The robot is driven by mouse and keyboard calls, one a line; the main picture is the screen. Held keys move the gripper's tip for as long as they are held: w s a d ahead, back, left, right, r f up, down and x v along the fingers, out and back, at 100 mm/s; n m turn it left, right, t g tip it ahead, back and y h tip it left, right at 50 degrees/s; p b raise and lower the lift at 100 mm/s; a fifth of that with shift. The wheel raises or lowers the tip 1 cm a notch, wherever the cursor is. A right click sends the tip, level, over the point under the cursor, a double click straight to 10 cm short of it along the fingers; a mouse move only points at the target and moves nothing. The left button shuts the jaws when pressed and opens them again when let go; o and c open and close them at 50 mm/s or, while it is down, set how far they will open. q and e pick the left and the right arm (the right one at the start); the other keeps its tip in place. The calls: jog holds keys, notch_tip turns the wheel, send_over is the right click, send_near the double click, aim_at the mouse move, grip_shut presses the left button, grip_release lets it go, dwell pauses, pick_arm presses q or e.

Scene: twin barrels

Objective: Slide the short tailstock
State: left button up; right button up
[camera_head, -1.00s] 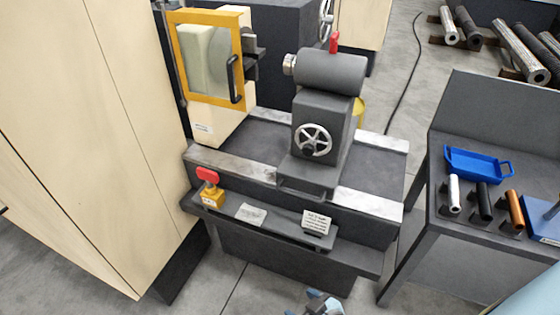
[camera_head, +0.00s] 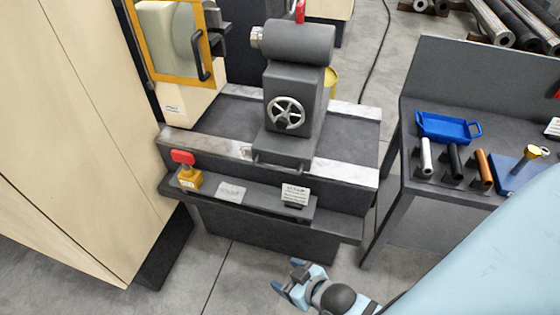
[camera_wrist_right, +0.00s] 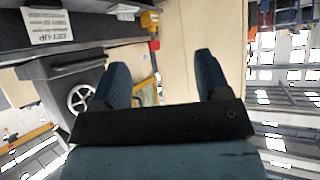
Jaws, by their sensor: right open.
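The tailstock (camera_head: 295,95) is a dark grey block with a thick horizontal cylinder on top, a silver handwheel (camera_head: 286,113) on its front and a red-tipped lever above. It sits on the lathe bed with pale metal rails (camera_head: 345,172). A bar handle (camera_head: 278,163) is at the foot of its front. My right gripper (camera_head: 288,281) is low in front of the lathe, apart from it, open and empty. In the right wrist view its two blue fingers (camera_wrist_right: 160,82) are spread, with the handwheel (camera_wrist_right: 80,98) beyond the left finger. My left gripper is not in view.
A front shelf (camera_head: 256,201) holds a red-topped yellow switch (camera_head: 185,168) and a small sign (camera_head: 295,195). A yellow-framed guard door (camera_head: 138,40) stands at upper left. At right, a grey bench holds a blue tray (camera_head: 447,128) and several rods. Floor before the lathe is open.

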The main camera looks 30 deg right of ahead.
jog(key=shift+c, duration=1.2)
jog(key=w+m+t+b, duration=0.1)
jog(key=w+b, duration=0.1)
jog(key=w+f+m+t+b, duration=0.1)
jog(key=w+b, duration=0.1)
jog(key=w+f+m+y+b, duration=0.1)
jog(key=w+b, duration=0.1)
jog(key=shift+w+a+t, duration=0.1)
jog(key=shift+a+t, duration=0.15)
jog(key=shift+t, duration=0.15)
jog(key=shift+c, duration=1)
jog(key=m+t+h+b, duration=0.4)
jog(key=m+h+b, duration=0.95)
jog(key=m, duration=0.95)
send_near(276, 169)
jog(key=shift+n, duration=0.3)
jog(key=x, duration=0.7)
jog(key=f+b+x, duration=0.1)
jog(key=x, duration=0.2)
jog(key=shift+w+d, duration=0.1)
jog(key=shift+w, duration=0.3)
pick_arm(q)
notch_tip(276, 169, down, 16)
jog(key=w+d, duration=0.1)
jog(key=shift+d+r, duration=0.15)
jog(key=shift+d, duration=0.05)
pick_arm(e)
grip_shut()
